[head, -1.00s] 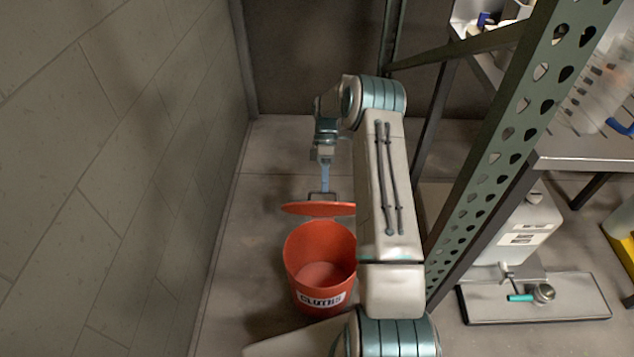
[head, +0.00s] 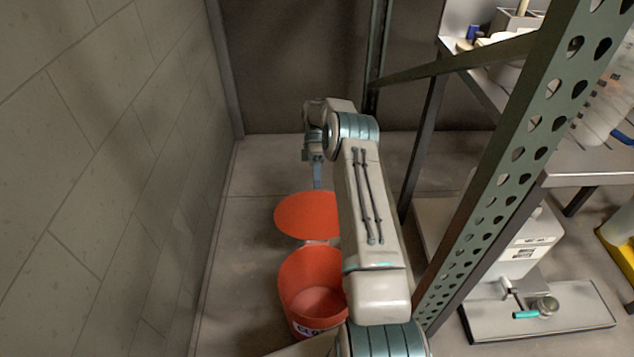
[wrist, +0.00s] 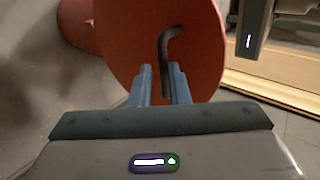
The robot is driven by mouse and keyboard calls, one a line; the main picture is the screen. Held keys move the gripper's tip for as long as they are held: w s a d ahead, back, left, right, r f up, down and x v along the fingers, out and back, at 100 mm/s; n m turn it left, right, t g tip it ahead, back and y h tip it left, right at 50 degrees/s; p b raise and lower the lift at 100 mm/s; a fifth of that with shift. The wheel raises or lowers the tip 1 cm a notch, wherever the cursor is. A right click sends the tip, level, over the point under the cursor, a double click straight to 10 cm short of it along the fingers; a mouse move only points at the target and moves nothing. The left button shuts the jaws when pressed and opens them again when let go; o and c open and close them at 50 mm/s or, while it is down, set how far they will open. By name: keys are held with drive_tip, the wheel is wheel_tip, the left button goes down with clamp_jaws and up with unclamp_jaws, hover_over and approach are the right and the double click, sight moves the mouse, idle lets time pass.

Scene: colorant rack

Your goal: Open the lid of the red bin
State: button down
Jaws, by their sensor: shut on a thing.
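The red bin (head: 292,280) stands on the floor by the left wall, its mouth uncovered and its inside showing. Its label is partly cut off. The round red lid (head: 305,216) is swung up behind the bin, its broad inner face toward the head camera. My gripper (head: 317,186) is behind the lid's top edge, its fingertips hidden there. In the wrist view, my gripper (wrist: 160,85) is shut on the dark bent handle (wrist: 165,62) on the lid's outer face (wrist: 203,50). Part of the bin (wrist: 75,25) shows at top left.
A grey block wall (head: 110,170) runs along the left. A green perforated rack post (head: 500,170) and shelving stand close on the right of my arm. A white container (head: 530,240) stands by the rack. Bare floor lies between the bin and the back wall.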

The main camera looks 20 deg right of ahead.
drive_tip(key=shift+s+d+f, duration=0.1)
drive_tip(key=shift+f, duration=0.65)
drive_tip(key=shift+s+d+f, duration=0.1)
drive_tip(key=shift+f, duration=0.65)
drive_tip(key=c, duration=1.5)
unclamp_jaws()
drive_tip(key=shift+r, duration=0.1)
drive_tip(key=s+d+r+p, duration=0.4)
drive_tip(key=s+d+r, duration=0.3)
drive_tip(key=r, duration=0.4)
drive_tip(key=shift+s+d, duration=0.3)
drive_tip(key=shift+d, duration=0.4)
